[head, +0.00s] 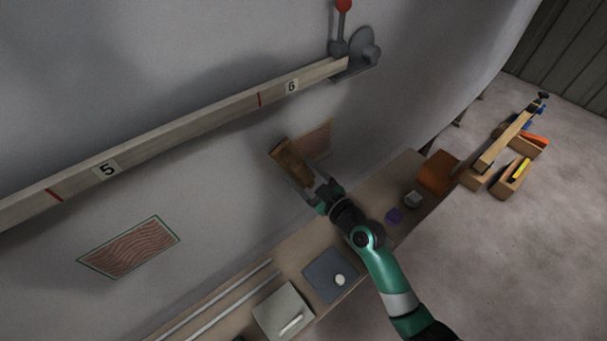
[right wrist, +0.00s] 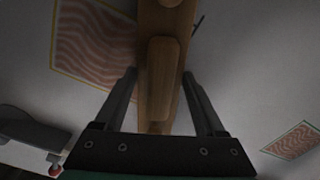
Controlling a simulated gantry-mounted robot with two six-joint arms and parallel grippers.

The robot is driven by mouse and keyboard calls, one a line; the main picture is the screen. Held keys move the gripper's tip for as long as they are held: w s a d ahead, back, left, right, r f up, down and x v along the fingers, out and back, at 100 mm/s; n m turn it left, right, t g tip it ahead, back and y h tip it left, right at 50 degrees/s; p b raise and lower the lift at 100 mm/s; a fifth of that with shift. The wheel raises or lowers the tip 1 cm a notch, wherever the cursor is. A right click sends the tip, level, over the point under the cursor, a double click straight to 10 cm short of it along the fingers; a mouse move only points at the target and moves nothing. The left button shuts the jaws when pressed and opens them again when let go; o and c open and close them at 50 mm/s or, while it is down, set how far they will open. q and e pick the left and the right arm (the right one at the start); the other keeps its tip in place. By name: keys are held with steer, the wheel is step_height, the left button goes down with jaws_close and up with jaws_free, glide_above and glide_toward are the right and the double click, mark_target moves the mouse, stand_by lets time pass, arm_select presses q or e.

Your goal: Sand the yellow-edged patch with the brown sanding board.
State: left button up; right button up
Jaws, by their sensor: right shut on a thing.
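The brown sanding board (head: 289,161) is in my right gripper (head: 312,189), held up at the hull wall. In the right wrist view the two fingers of my right gripper (right wrist: 165,95) are shut on the handle of the board (right wrist: 158,75). The yellow-edged patch (head: 318,141) is on the hull just right of the board, which covers part of it. The patch also shows at the upper left of the right wrist view (right wrist: 95,45). I cannot tell whether the board touches the hull. My left gripper is not in view.
A green-edged patch (head: 130,247) is on the hull at lower left. A numbered wooden rail (head: 190,131) runs above. Below is a bench (head: 322,240) with a grey pad (head: 327,274), a pale plate (head: 282,311) and an orange block (head: 437,172). Wooden pieces (head: 505,145) lie right.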

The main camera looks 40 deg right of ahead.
steer(key=shift+w+b, duration=0.3)
steer(key=shift+w, duration=0.35)
